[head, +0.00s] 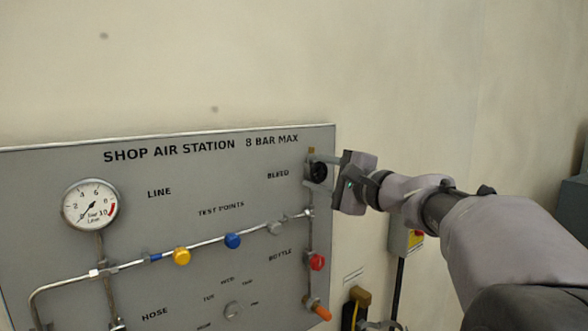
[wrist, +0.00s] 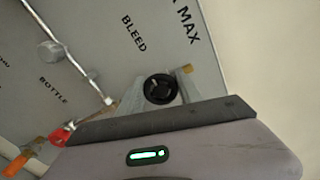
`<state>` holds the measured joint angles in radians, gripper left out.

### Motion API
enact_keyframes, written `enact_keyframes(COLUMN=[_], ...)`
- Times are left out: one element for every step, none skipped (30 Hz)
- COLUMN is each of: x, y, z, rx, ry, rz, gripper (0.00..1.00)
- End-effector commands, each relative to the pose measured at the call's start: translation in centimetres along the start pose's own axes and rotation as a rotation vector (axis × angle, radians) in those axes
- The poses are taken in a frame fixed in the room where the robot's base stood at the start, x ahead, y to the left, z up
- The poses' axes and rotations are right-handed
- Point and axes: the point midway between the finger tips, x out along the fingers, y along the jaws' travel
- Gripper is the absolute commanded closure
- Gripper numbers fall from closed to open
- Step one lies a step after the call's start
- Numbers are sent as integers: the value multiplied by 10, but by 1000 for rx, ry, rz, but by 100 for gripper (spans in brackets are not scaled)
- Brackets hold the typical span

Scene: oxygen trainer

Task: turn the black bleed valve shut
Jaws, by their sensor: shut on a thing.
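The black bleed valve (head: 318,171) is a round black knob at the upper right of the grey panel, beside the word BLEED. It also shows in the wrist view (wrist: 160,89), face on, with a dark rim and a hub. My gripper (head: 323,171) reaches it from the right, and its jaws are shut on the knob. In the wrist view the pale fingers (wrist: 188,84) lie on either side of the knob. Part of its rim is hidden by the fingers. I cannot tell from the knob's face how far it is turned.
A pipe with yellow (head: 182,256), blue (head: 233,241) and grey (head: 275,228) knobs crosses the panel. A red knob (head: 317,262) and an orange handle (head: 321,312) sit below the bleed valve. A round gauge (head: 91,205) is at left. The wall above is clear.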

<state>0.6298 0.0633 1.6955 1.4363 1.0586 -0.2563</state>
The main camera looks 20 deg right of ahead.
Motion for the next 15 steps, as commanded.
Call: enact_keyframes(x=[0,0,0,0,0,0,0,0,0,0,0,0,0,0,0], y=[-1,-2,-2,-2,-2,-2,-3,-3,-3,-3,-4,-4,-4,-5,-5], z=[0,0,0,0,0,0,0,0,0,0,0,0,0,0,0], rx=[40,69,107,136,164,202,231,260,297,325,355,393,421,450,488], ry=[1,1,1,1,1,1,1,1,1,1,1,1,1,0,0], rz=[2,2,3,3,3,2,2,2,2,2,3,3,2,2,2], gripper=[98,98,98,98,98,98,98,98,98,98,98,98,98,98,98])
